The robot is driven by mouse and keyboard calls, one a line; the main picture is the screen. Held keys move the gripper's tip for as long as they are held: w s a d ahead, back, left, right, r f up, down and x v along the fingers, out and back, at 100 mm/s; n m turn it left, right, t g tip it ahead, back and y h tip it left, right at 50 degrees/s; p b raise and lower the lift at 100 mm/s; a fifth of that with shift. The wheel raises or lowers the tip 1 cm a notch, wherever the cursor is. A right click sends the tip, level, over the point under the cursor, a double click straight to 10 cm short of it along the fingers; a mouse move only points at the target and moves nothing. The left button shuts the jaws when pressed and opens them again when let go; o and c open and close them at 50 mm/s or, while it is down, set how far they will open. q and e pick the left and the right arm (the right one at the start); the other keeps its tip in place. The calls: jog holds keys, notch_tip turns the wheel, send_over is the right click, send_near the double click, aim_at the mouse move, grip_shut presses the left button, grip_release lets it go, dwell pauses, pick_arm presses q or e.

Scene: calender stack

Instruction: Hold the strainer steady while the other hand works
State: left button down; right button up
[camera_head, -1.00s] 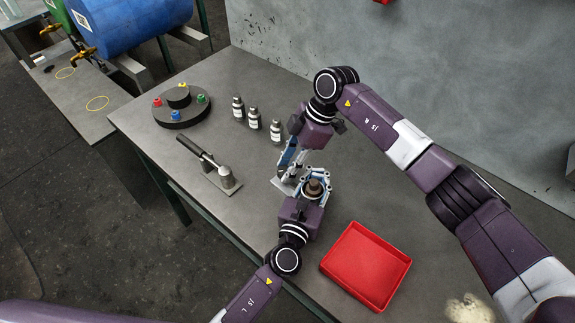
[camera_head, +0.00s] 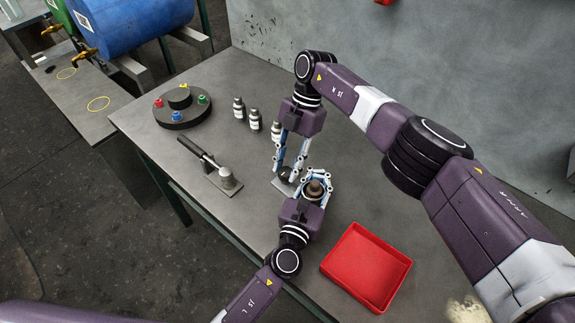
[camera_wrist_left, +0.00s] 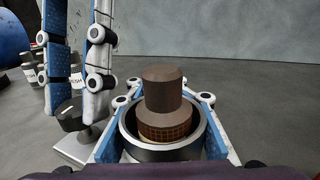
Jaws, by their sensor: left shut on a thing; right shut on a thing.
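The strainer (camera_wrist_left: 165,125) is a dark round housing with a brown mesh band and brown cylinder inside. My left gripper (camera_head: 317,178) is shut around the housing and holds it upright; the brown top (camera_head: 315,187) shows between its fingers in the head view. My right gripper (camera_head: 289,172) points down just left of it, its long blue and white fingers shut on a black round piece (camera_wrist_left: 72,115) at a small metal stand (camera_wrist_left: 78,147). The fingertips partly hide that piece in the head view. The two grippers are close together but appear apart.
A red tray (camera_head: 366,267) lies at the right front of the table. Small bottles (camera_head: 255,120) stand behind, one beside my right gripper. A round black base with coloured knobs (camera_head: 181,107) and a metal fixture (camera_head: 222,176) are left. The wall is behind.

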jog(key=shift+w+n, duration=0.1)
jog(key=shift+n, duration=0.3)
dwell(0.3)
jog(key=o, duration=1.1)
jog(key=shift+o, duration=0.2)
